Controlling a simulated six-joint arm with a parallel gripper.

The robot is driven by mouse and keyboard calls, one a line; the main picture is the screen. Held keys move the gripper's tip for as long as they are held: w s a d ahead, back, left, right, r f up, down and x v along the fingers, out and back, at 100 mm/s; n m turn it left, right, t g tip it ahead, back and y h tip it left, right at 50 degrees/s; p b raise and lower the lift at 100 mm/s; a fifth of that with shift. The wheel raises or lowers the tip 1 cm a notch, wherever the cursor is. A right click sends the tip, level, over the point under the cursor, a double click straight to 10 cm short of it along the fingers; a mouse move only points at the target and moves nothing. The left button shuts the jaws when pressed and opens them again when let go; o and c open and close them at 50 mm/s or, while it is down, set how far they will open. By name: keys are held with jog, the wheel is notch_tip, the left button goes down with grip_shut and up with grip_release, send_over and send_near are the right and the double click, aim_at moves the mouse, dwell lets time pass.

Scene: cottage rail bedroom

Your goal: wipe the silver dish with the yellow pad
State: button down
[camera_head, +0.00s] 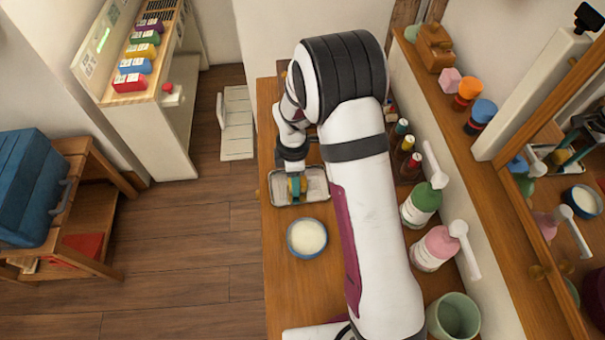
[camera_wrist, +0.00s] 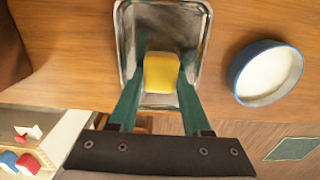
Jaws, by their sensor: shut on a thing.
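The silver dish (camera_head: 316,184) is a shallow rectangular metal tray on the wooden table, left of my arm in the head view. It also shows at the top middle of the wrist view (camera_wrist: 187,20). The yellow pad (camera_wrist: 161,72) is between the green fingertips of my gripper (camera_wrist: 160,80), which are shut on it. In the head view, my gripper (camera_head: 297,186) is over the dish with a bit of yellow showing between its fingers. The pad overlaps the dish floor in the wrist view. I cannot tell whether it touches the dish.
A blue-rimmed bowl with white contents (camera_head: 307,237) stands just in front of the dish. Small bottles (camera_head: 407,144), a green pump bottle (camera_head: 420,205), a pink pump bottle (camera_head: 435,248) and a pale green cup (camera_head: 454,317) line the table's right side. The table's left edge is close to the dish.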

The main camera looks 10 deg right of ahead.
jog(key=shift+a, duration=0.6)
jog(key=shift+d, duration=1.6)
jog(key=shift+w+d+r, duration=0.1)
jog(key=shift+d, duration=0.1)
jog(key=shift+r, duration=3.9)
